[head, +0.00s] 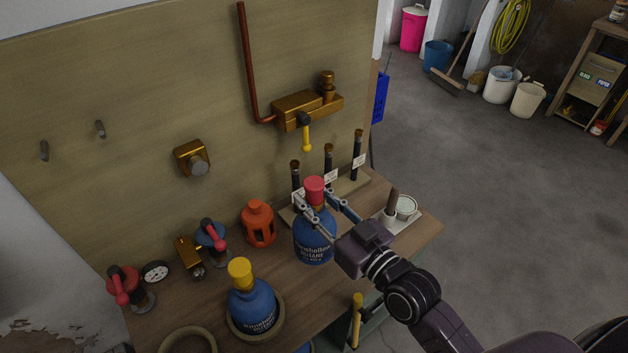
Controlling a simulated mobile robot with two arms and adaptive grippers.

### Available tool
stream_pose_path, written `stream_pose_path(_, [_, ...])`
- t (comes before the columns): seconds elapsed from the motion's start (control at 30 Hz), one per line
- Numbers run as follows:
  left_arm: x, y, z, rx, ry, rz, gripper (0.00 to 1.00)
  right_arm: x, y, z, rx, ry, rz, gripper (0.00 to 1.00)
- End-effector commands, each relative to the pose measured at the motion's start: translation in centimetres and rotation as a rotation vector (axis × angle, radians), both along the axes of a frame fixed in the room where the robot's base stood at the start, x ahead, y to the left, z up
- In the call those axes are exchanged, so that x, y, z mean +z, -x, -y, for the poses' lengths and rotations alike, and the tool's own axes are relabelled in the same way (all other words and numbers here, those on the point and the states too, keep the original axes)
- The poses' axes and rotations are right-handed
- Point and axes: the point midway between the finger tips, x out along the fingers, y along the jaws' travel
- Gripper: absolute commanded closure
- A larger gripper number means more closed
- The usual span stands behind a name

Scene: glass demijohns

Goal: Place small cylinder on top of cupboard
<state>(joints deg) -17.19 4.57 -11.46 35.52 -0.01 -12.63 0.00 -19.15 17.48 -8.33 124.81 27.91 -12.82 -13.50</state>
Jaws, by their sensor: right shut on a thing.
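A small blue cylinder (314,246) with a red cap stands upright at the wooden top of the cupboard (292,286), right of the middle. My right gripper (311,198) is shut on it, with its fingers around the neck just below the cap. I cannot tell whether its base touches the wood or hangs just above it. A second blue cylinder (253,306) with a yellow cap stands in a ring at the front. My left gripper is not in view.
An orange lantern-like part (258,224), valves with red handles (214,236) and a gauge (155,272) stand to the left. Dark upright rods (328,165) stand behind the held cylinder. A white tray (399,221) with a tin is to the right. An empty ring (188,337) lies front left.

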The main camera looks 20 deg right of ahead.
Motion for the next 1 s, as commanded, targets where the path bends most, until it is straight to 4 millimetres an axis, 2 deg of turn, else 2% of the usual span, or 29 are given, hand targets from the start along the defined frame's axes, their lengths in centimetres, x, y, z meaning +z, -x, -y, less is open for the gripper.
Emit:
stream_pose_path(0.1, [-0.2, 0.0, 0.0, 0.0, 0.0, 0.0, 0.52, -1.2, -0.1, 0.1, -0.002, -0.002, 0.012, 1.0])
stream_pose_path(0.33, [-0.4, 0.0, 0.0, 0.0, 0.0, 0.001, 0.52, -2.7, -0.1, 0.0, -0.001, -0.004, 0.013, 1.0])
stream_pose_path(0.6, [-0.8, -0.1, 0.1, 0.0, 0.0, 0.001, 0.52, -6.0, -0.1, 0.0, -0.002, -0.003, 0.013, 1.0])
stream_pose_path(1.0, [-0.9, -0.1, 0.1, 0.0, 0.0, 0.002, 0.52, -6.5, -0.1, 0.0, -0.002, -0.003, 0.014, 1.0])
